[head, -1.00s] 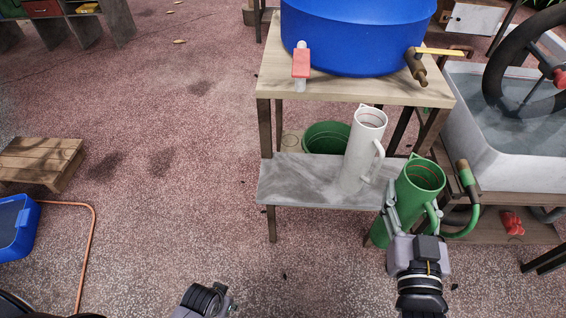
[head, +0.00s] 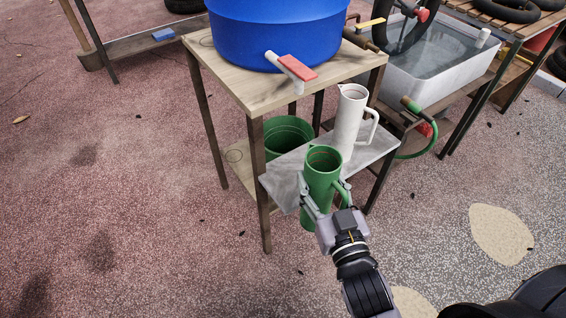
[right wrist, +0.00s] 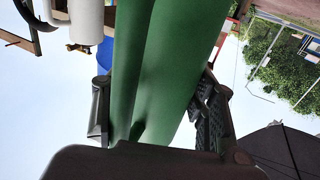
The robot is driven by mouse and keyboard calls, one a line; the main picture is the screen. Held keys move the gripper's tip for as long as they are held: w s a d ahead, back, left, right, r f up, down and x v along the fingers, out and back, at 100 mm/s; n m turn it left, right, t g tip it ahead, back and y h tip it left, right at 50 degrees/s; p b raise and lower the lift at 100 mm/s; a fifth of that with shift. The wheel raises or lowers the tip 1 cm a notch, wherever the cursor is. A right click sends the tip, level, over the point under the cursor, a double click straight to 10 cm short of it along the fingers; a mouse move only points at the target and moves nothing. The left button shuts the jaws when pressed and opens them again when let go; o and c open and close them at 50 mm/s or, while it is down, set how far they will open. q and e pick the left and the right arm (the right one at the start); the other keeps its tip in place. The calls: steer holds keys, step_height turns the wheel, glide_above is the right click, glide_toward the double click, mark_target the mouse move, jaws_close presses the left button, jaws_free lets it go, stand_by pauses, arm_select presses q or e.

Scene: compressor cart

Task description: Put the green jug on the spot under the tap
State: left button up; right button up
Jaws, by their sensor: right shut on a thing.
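My right gripper (head: 324,190) is shut on the green jug (head: 322,168), which is upright with its open mouth up. In the head view the jug is in front of the grey shelf (head: 283,176) and overlaps its front edge; I cannot tell its height above the shelf. In the right wrist view the green jug (right wrist: 165,65) fills the space between the fingers. A tap (head: 290,66) with a red handle sticks out of the blue tub (head: 280,35), above and left of the jug. My left gripper is not in view.
A white jug (head: 349,120) stands on the grey shelf, just behind the green jug. A green bucket (head: 287,130) is behind the shelf. Table legs (head: 259,200) stand left of the jug. A water trough (head: 425,70) and green hose (head: 420,152) are at right.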

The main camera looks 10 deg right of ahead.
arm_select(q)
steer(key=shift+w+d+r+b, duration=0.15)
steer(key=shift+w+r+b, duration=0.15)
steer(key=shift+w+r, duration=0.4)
arm_select(e)
steer(key=w+f, duration=0.1)
steer(key=w, duration=1.6)
steer(key=shift+w+f, duration=0.25)
steer(key=shift+w, duration=0.05)
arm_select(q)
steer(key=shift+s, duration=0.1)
arm_select(e)
steer(key=shift+d, duration=0.1)
steer(key=shift+f, duration=0.15)
steer(key=o, duration=1.5)
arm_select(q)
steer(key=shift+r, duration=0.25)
arm_select(e)
steer(key=shift+o, duration=0.2)
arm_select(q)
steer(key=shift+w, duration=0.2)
